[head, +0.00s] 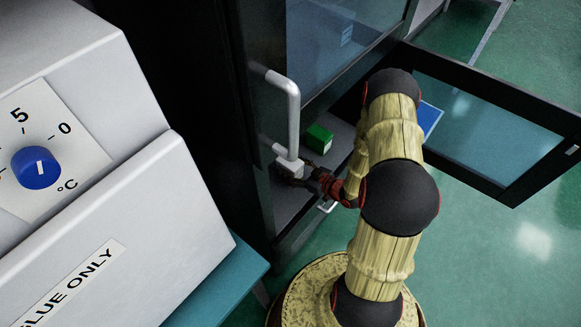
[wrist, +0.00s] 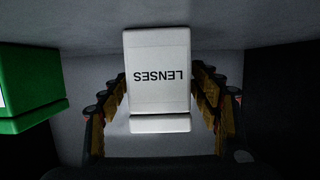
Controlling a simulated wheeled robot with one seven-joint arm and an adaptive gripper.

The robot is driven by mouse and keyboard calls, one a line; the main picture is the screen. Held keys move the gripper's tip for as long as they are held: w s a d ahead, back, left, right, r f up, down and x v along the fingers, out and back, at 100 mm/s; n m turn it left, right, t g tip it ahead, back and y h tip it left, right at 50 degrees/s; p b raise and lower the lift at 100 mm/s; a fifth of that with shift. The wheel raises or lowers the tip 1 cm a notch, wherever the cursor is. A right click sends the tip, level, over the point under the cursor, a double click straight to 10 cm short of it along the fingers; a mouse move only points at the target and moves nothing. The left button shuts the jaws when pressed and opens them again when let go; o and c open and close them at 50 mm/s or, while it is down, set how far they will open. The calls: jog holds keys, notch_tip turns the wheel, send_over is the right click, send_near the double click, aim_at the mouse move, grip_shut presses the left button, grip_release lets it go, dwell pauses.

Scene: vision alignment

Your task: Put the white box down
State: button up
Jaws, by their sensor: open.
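The white box (wrist: 158,70) is in the middle of the wrist view, with the word LENSES upside down on its face. In the head view the white box (head: 290,166) shows as a small pale patch inside the dark cabinet, partly hidden by my gripper (head: 303,178). In the wrist view the fingers of my gripper (wrist: 160,92) stand on both sides of the box, spread open. Whether either finger touches it is hard to tell. The box appears to stand on the cabinet's grey shelf (head: 333,158), though its base is hard to make out.
A green box (head: 319,138) stands close beside the white box and also shows at the left of the wrist view (wrist: 28,88). A cabinet door with a light handle (head: 292,110) is at the left. A glass door (head: 500,130) hangs open at the right.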

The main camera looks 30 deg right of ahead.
jog(key=shift+r, duration=0.1)
jog(key=shift+s+d+r, duration=0.1)
jog(key=shift+r, duration=0.05)
jog(key=p+v, duration=0.3)
jog(key=v, duration=0.8)
jog(key=shift+s+d+r+p, duration=0.1)
jog(key=shift+s+p, duration=0.2)
